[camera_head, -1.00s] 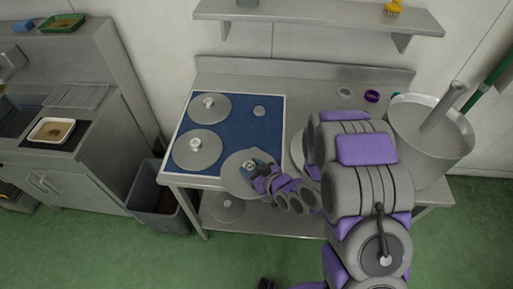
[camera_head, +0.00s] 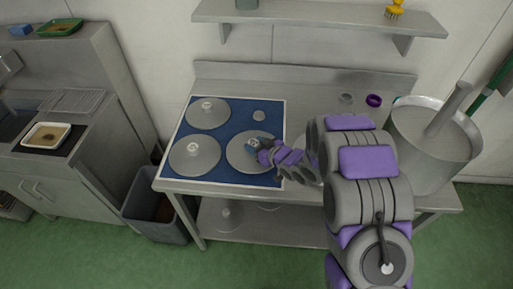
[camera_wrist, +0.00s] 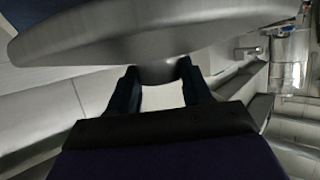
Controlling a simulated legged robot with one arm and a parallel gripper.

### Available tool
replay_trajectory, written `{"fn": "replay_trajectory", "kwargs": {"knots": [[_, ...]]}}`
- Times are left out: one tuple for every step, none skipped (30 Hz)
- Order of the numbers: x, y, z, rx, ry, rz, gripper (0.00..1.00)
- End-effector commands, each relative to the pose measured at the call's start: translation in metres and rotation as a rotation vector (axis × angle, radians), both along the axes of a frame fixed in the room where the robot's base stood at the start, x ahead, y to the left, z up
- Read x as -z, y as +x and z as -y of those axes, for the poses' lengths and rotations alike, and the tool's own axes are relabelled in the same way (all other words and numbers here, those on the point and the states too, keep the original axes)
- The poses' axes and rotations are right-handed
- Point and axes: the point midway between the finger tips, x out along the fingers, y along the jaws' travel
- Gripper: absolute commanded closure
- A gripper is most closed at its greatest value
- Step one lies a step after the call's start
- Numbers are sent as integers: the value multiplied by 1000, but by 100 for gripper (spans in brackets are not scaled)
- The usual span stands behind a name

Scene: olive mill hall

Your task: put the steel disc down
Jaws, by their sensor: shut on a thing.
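The steel disc (camera_head: 245,158) is in the head view over the right front part of the blue mat (camera_head: 232,183). My gripper (camera_head: 255,146) is shut on the knob at the disc's centre. In the wrist view the disc (camera_wrist: 100,40) spans the top of the picture, and the gripper's two dark fingers (camera_wrist: 160,80) hold its short stem. Two like discs lie on the mat, one at the back left (camera_head: 220,119) and one at the front left (camera_head: 205,165). I cannot tell whether the held disc touches the mat.
A large steel pot (camera_head: 420,150) stands at the right. A grey bin (camera_head: 150,225) stands left of the table.

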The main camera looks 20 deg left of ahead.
Motion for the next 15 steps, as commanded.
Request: {"fn": "replay_trajectory", "kwargs": {"knots": [[-1,3,-1,0,3,2,100],[-1,3,-1,0,3,2,100],[0,4,-1,0,2,0,100],[0,5,-2,0,2,0,100],[0,7,-2,0,2,0,100],[1,9,-2,0,1,0,100],[2,12,-3,-1,0,0,100],[3,15,-3,0,-1,-1,100],[4,19,-4,1,-2,-2,100],[11,19,-4,1,-3,-5,100],[18,18,-4,0,-3,-5,100],[26,17,-4,0,-3,-5,100],[27,18,-4,0,-3,-5,100],[29,18,-4,0,-2,-4,100],[31,18,-4,-1,-2,-1,100]]}}
